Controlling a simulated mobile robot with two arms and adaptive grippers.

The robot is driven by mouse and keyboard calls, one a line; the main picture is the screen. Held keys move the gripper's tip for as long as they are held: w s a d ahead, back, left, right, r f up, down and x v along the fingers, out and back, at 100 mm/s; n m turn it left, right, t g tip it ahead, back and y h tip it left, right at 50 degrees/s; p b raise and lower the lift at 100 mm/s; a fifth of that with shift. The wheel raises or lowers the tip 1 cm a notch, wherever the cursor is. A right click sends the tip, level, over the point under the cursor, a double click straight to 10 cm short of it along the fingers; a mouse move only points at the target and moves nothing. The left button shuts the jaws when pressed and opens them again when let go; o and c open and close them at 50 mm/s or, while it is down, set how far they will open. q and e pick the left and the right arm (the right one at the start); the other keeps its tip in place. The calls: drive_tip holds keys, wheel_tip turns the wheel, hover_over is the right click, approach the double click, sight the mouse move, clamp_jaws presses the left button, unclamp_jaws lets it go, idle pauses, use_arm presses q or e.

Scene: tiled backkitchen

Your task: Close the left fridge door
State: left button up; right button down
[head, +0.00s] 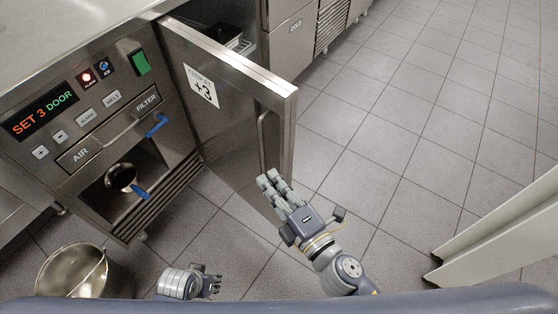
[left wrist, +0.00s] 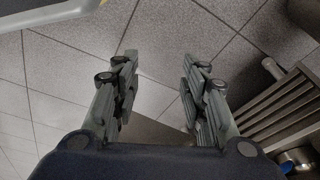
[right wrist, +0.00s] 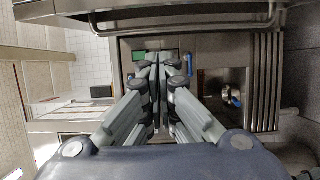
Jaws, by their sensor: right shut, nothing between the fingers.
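The left fridge door (head: 228,110) is a steel panel with a "+3" label, standing open and swung out from the cabinet. Its bar handle (head: 263,140) is near the free edge. My right gripper (head: 270,180) is in front of the door near the handle's lower end, fingers together and empty; I cannot tell if it touches. In the right wrist view the closed fingers (right wrist: 160,62) point towards the control panel, with a handle bar (right wrist: 180,28) above. My left gripper (head: 214,283) is low, away from the door; its fingers (left wrist: 158,65) are apart and empty.
The control panel (head: 70,115) with red display and blue handles is left of the door. A metal pot (head: 72,270) is on the floor at lower left. A pale panel (head: 500,235) is at the right. The tiled floor (head: 400,130) between is clear.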

use_arm(q)
drive_tip(key=shift+s+f, duration=0.25)
drive_tip(key=shift+f, duration=0.4)
drive_tip(key=shift+s+f, duration=0.2)
drive_tip(key=shift+f, duration=0.4)
use_arm(e)
drive_tip(key=shift+w+d, duration=0.3)
drive_tip(key=shift+w, duration=0.5)
drive_tip(key=shift+w+d, duration=0.25)
drive_tip(key=shift+w, duration=0.5)
drive_tip(key=shift+w+d, duration=0.3)
drive_tip(key=shift+w, duration=0.5)
